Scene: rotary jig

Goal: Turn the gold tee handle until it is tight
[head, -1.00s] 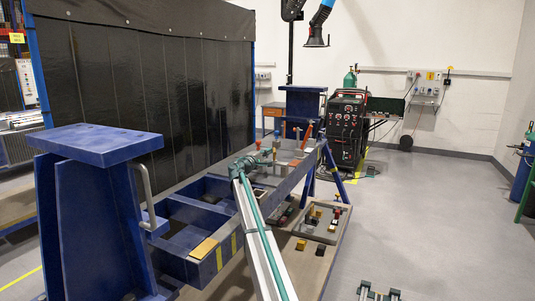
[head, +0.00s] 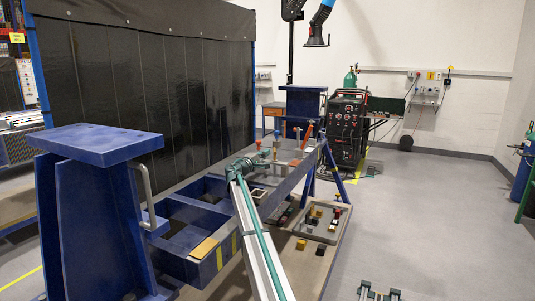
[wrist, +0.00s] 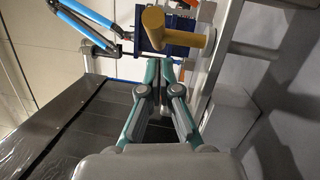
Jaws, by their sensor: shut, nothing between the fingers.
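The gold tee handle (wrist: 202,40) is in the upper middle of the wrist view. In the head view my gripper (head: 243,166) is small, over the jig bench, and I cannot clearly pick out the gold handle.
The blue jig frame (head: 190,208) and a blue pedestal (head: 95,142) stand at the left. A grey plate with small coloured blocks (head: 318,228) lies right of my arm. A black welding curtain (head: 150,85) stands behind. The floor at right is mostly free.

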